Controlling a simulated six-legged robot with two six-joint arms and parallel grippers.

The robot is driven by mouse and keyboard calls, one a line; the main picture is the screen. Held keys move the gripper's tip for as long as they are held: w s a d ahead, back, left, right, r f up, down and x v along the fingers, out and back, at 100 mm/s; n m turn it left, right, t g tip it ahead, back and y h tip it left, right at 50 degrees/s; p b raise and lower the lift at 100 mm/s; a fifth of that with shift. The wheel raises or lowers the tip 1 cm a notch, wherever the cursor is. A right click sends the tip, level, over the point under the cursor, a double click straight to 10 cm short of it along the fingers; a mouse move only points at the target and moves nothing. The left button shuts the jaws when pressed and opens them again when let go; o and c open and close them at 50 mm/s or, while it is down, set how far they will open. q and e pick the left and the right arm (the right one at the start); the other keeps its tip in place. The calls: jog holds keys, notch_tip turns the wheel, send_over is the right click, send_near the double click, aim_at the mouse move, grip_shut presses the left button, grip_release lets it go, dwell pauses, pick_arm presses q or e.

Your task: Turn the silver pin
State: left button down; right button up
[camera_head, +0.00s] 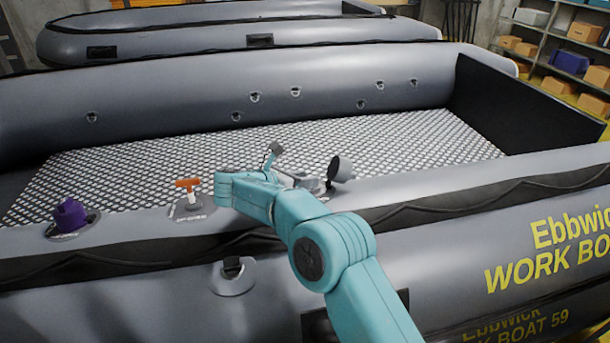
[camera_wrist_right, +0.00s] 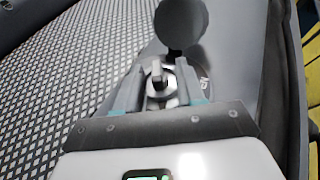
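The silver pin (camera_wrist_right: 158,76) stands in a round, pale-rimmed fitting on the boat's grey tube in the right wrist view. My right gripper (camera_wrist_right: 159,80) is open, with one finger on each side of the pin and visible gaps between. A dark round cap (camera_wrist_right: 182,22) stands tilted up just beyond the fitting. In the head view my right gripper (camera_head: 310,181) is low over the near tube, beside the raised cap (camera_head: 340,168). I cannot make out the pin clearly there. My left gripper is not in view.
On the same tube, to the left, are an orange T-handle (camera_head: 188,184) on a white stem and a purple knob (camera_head: 70,214). The boat's patterned floor (camera_head: 400,140) is clear. Another grey boat (camera_head: 200,40) lies behind, and shelves with boxes (camera_head: 570,60) stand at the right.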

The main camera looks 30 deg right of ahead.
jog(key=shift+w+d+f, duration=0.4)
jog(key=shift+w+f, duration=0.05)
jog(key=shift+s+r, duration=0.15)
jog(key=shift+s, duration=0.1)
jog(key=shift+c, duration=0.9)
grip_shut()
jog(key=shift+w+a, duration=0.1)
